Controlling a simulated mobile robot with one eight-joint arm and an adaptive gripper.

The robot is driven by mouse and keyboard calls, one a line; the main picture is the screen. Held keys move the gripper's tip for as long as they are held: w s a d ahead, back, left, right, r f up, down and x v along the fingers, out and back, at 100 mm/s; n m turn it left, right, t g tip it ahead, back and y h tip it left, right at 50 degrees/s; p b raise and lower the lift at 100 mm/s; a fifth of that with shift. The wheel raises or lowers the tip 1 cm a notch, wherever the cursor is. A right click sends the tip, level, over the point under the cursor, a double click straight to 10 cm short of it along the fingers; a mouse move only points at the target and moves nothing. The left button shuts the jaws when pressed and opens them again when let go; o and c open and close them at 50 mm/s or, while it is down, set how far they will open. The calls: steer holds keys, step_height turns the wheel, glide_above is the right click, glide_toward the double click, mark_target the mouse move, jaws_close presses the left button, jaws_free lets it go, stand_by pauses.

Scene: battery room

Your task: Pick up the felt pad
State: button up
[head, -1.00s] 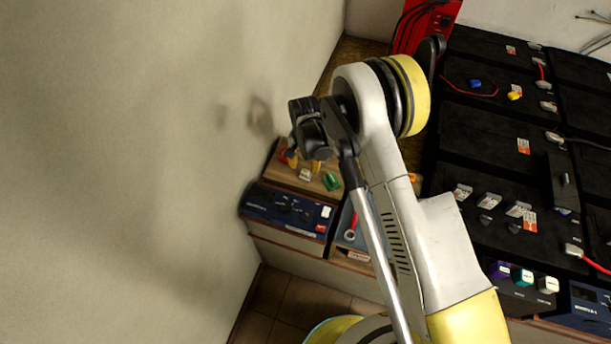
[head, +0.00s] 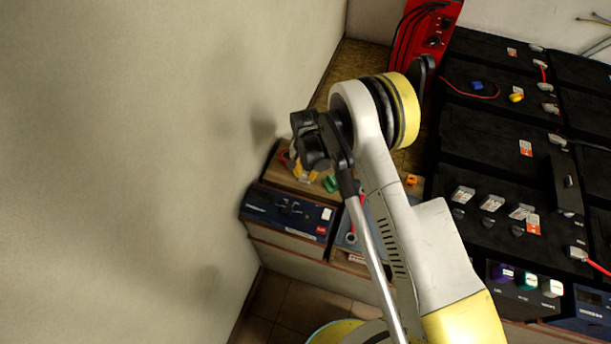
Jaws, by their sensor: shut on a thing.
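My gripper (head: 313,146) is the black end of my arm, left of the middle of the head view. It hangs over the far end of the low bench by the wall. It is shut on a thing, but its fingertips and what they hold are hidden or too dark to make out. I cannot pick out the felt pad anywhere in the view.
Below my gripper, a wooden tray (head: 277,174) holds small things, among them a green one (head: 330,184). A blue instrument box (head: 287,213) stands in front of it. Black batteries (head: 490,135) fill the right, a red charger (head: 433,35) the back. The wall (head: 130,150) closes the left.

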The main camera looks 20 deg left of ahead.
mark_target(306, 173)
step_height(306, 173, up, 5)
steer(key=shift+f+p, duration=0.2)
steer(key=shift+p, duration=0.55)
steer(key=s+d+r+p, duration=0.1)
steer(key=d+r+p, duration=0.1)
steer(key=d+r, duration=0.4)
steer(key=d, duration=0.5)
steer(key=shift+s+d+r, duration=0.2)
steer(key=shift+s+d, duration=0.05)
steer(key=shift+s, duration=0.1)
steer(key=shift+o, duration=0.6)
jaws_close()
